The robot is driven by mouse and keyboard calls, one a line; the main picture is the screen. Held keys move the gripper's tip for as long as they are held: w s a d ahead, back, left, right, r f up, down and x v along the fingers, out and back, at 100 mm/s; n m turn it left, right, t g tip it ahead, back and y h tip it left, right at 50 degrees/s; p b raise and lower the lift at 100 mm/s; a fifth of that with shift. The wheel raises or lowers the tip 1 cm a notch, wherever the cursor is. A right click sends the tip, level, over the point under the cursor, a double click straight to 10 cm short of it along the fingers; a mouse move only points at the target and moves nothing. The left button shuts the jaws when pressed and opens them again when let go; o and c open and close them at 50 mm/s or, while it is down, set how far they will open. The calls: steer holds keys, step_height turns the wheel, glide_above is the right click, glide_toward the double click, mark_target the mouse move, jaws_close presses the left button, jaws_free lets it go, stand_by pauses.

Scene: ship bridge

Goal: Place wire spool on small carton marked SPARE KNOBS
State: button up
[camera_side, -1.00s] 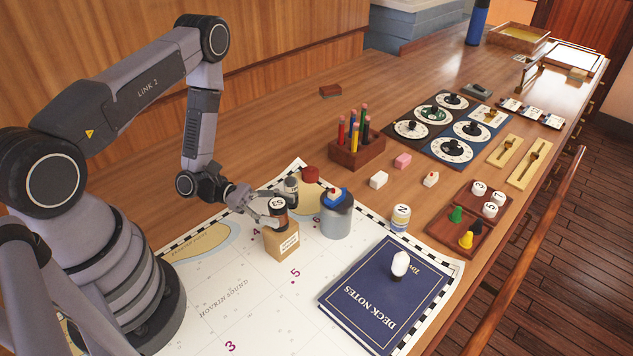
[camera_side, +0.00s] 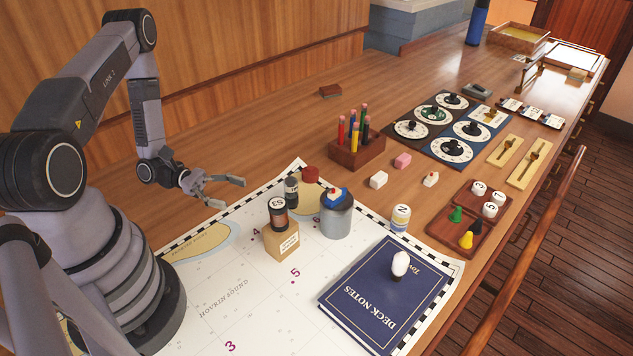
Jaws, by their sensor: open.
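The wire spool (camera_side: 278,214), dark with a copper-coloured band and a label on its top, stands upright on the small carton (camera_side: 282,244). The carton is a tan box with a white label too small to read, and it sits on the chart. My gripper (camera_side: 236,192) is open and empty. It is to the left of the spool and apart from it, above the table near the chart's upper left edge.
A grey canister (camera_side: 337,218) with a blue and red item on top stands right of the carton. A small dark cylinder (camera_side: 291,190) and a red piece (camera_side: 310,174) are behind. A pencil block (camera_side: 357,151) and a navy book (camera_side: 383,290) lie further right.

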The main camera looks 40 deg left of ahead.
steer(key=s+r+m+y, duration=0.3)
steer(key=r+m+y, duration=0.2)
steer(key=r, duration=0.5)
steer(key=s+d+r+m+g+y, duration=0.1)
steer(key=s+r+m+y, duration=0.3)
steer(key=r+m, duration=0.6)
steer(key=s+r+m+y, duration=0.3)
steer(key=r+m+y, duration=0.4)
steer(key=r, duration=0.4)
steer(key=shift+s+d+m+y, duration=0.3)
steer(key=shift+d, duration=0.05)
